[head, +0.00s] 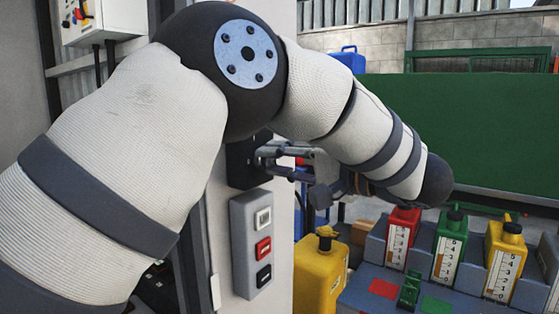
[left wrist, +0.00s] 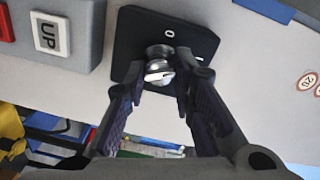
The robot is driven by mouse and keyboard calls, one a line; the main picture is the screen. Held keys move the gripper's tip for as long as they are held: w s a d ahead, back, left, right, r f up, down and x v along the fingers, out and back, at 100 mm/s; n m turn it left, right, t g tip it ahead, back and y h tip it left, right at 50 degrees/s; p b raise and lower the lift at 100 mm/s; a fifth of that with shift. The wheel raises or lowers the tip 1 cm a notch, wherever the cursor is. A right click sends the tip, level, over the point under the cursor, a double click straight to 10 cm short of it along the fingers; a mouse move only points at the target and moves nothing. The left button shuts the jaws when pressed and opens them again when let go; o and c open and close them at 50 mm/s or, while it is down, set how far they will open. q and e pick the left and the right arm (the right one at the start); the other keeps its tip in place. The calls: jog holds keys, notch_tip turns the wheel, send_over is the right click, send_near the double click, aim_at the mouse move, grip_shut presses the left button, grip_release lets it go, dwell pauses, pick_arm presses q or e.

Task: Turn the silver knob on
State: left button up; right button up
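The silver knob (left wrist: 158,62) sits on a black square plate (left wrist: 190,32) with small white marks, on a pale panel. In the head view the black plate (head: 240,165) is partly covered by my arm and fingers, and I cannot make out the knob there. My left gripper (left wrist: 159,76) has its two dark fingers spread, one on each side of the knob, with narrow gaps seeming to show. In the head view the left gripper (head: 285,160) reaches leftward to the plate. My right gripper is not in view.
A grey button box (head: 250,240) with white, red and black buttons is below the plate. Yellow (head: 320,275), red (head: 400,240), green (head: 448,248) and another yellow container (head: 505,262) stand at the lower right. A green board (head: 460,130) is behind.

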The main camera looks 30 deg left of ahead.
pick_arm(q)
jog(key=o, duration=0.4)
jog(key=shift+a, duration=0.1)
jog(key=shift+o, duration=0.2)
jog(key=d, duration=0.7)
jog(key=shift+s+d+r, duration=0.2)
jog(key=shift+s+d, duration=0.1)
jog(key=shift+s, duration=0.1)
